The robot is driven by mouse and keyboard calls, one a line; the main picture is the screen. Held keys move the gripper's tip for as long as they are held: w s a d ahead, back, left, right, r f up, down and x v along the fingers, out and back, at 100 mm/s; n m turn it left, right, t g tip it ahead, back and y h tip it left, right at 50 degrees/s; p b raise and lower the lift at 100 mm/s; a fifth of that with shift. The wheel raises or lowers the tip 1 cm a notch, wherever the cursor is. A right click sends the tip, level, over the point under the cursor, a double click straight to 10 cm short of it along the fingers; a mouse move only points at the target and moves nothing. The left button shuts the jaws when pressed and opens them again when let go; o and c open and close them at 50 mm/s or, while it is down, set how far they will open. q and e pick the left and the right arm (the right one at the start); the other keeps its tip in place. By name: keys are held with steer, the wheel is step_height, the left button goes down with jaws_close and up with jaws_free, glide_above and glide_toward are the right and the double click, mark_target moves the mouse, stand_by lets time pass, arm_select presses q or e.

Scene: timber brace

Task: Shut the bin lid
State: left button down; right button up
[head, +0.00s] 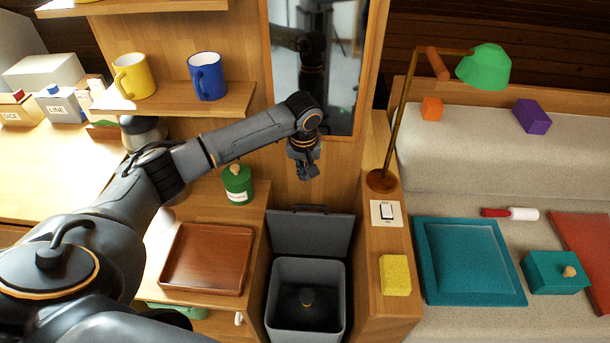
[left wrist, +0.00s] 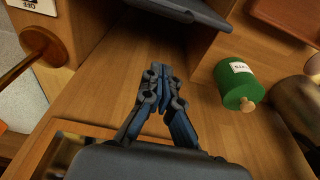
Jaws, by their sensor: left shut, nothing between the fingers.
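The grey bin (head: 272,306) stands open in the gap between the wooden cabinet and the lamp's wooden stand. Its grey lid (head: 310,234) is tilted up at the back of the bin, with a dark handle along its top edge. My right gripper is out of view.
A green jar (head: 237,185) and a brown tray (head: 207,258) are on the cabinet left of the bin. A mirror (head: 330,70) hangs behind my gripper.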

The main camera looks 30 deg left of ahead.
arm_select(q)
step_height(320, 180, down, 7)
steer(key=s+d+p, duration=0.1)
steer(key=s, duration=0.1)
steer(key=shift+s+r, duration=0.2)
steer(key=shift+s, duration=0.1)
steer(key=shift+d, duration=0.1)
